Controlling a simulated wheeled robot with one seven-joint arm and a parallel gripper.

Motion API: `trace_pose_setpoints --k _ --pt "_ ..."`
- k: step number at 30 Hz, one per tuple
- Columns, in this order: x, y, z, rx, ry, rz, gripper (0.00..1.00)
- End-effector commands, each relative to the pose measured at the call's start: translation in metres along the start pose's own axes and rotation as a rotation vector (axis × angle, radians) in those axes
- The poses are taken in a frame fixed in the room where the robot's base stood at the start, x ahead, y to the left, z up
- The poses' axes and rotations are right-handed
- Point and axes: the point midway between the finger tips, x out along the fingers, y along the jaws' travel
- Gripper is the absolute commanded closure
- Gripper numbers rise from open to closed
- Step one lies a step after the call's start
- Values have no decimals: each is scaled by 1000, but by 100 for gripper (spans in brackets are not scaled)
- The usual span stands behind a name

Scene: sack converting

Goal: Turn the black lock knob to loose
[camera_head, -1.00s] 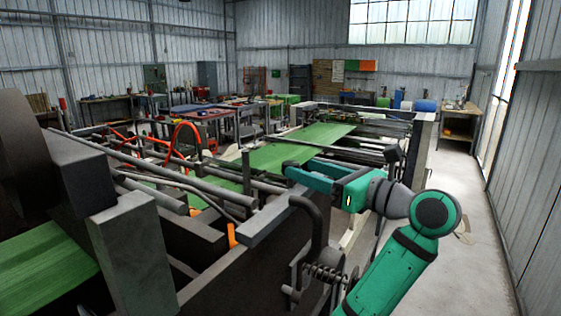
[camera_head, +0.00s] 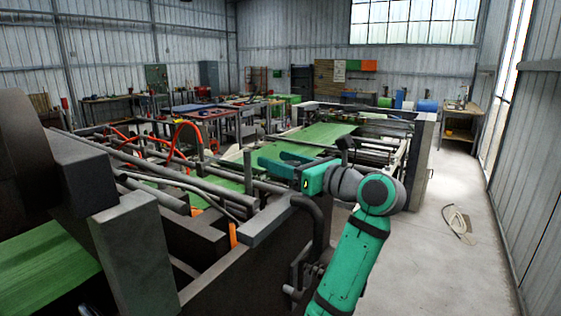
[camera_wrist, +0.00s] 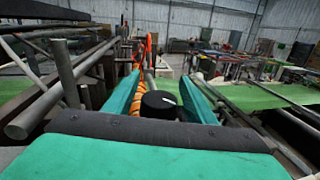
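The black lock knob (camera_wrist: 159,104) shows in the wrist view as a short round cap with a white mark on its top. It lies between the two teal fingers of my gripper (camera_wrist: 160,77), close in front of the palm. The fingers are spread, with a visible gap between the knob and each finger. In the head view my gripper (camera_head: 271,158) is over the machine frame, fingers pointing left and apart. I cannot make out the knob in the head view.
Metal rollers and bars (camera_wrist: 62,85) are at the left, and a green sheet (camera_wrist: 258,96) is at the right. In the head view a dark frame plate (camera_head: 250,262) is below my arm. The floor (camera_head: 470,270) at the right is mostly clear.

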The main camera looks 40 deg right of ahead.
Motion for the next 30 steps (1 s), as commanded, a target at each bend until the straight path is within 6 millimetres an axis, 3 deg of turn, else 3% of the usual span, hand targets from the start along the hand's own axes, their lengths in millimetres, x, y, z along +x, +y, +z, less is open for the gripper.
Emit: trace_pose_setpoints --k 1,4,5,17,30 --pt "0 0 0 0 0 0 62" --pt "0 0 0 0 0 0 86" --pt "0 0 0 0 0 0 89" --pt "-1 1 0 2 4 63 89" --pt "-4 15 0 3 26 415 89"
